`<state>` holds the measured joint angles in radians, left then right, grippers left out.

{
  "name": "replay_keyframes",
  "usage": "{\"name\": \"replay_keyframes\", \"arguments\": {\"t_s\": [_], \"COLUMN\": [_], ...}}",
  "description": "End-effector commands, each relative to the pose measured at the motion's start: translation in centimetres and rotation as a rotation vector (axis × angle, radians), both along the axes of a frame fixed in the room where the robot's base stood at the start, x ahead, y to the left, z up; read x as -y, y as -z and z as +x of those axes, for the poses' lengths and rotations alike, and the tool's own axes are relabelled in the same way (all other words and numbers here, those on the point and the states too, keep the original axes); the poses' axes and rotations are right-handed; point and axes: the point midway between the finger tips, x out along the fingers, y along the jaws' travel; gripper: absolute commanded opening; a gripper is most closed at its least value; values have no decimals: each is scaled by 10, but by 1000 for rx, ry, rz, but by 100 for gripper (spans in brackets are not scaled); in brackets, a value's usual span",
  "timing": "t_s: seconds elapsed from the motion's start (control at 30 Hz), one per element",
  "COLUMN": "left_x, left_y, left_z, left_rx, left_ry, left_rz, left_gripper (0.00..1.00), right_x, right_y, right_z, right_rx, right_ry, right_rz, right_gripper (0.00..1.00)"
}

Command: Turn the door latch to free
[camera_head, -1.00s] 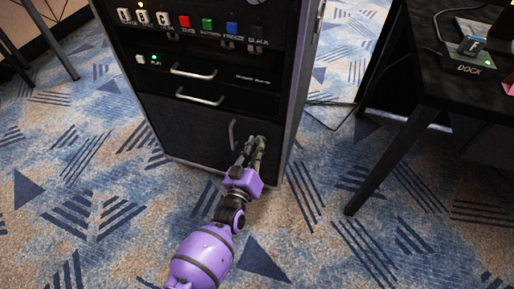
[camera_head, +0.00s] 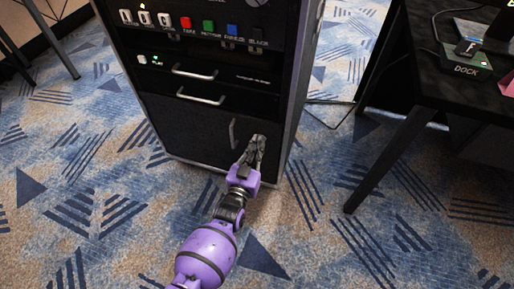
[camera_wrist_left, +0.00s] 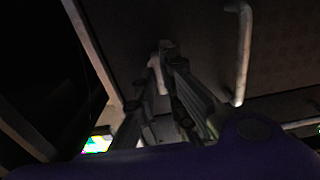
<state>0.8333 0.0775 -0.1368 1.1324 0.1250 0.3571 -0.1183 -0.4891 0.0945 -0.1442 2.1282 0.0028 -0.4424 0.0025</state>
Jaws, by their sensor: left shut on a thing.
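The lower door (camera_head: 195,135) of the black rack cabinet is shut and carries an upright metal bar handle (camera_head: 233,133). My left gripper (camera_head: 258,142) reaches the door just right of this handle, near its right edge. The gripper is shut on the door latch, which its fingers hide in the head view. In the left wrist view, a small pale part of the latch (camera_wrist_left: 154,64) shows at the fingertips (camera_wrist_left: 163,55). The bar handle (camera_wrist_left: 241,55) stands apart to the right there. The latch's exact angle is hard to tell. My right gripper is out of view.
Above the door are two drawers with bar handles (camera_head: 200,98) and a row of coloured buttons (camera_head: 208,26). A black table with a dock (camera_head: 467,70) stands at the right, its leg (camera_head: 385,165) near the cabinet. Patterned carpet in front is clear.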

Motion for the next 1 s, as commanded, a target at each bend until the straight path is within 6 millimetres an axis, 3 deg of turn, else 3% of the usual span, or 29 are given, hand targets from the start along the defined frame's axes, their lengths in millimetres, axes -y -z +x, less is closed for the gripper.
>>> {"name": "replay_keyframes", "arguments": {"t_s": [0.23, 0.27, 0.4, 0.77, 1.0], "left_x": [0, 0, 0, -1, -15], "left_y": [-1, -1, 0, 0, 2], "left_z": [0, 0, 0, -4, -43], "left_rx": [2, 2, 2, -1, -3], "left_ry": [1, 1, 1, 0, -1], "left_rz": [4, 4, 3, 1, 2], "left_gripper": [0, 12, 28, 28, 28], "right_x": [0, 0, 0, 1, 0], "right_y": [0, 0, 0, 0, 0], "right_z": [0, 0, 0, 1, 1], "right_rx": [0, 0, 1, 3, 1], "right_ry": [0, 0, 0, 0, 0], "right_rz": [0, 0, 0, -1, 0], "right_gripper": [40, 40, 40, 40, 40]}}
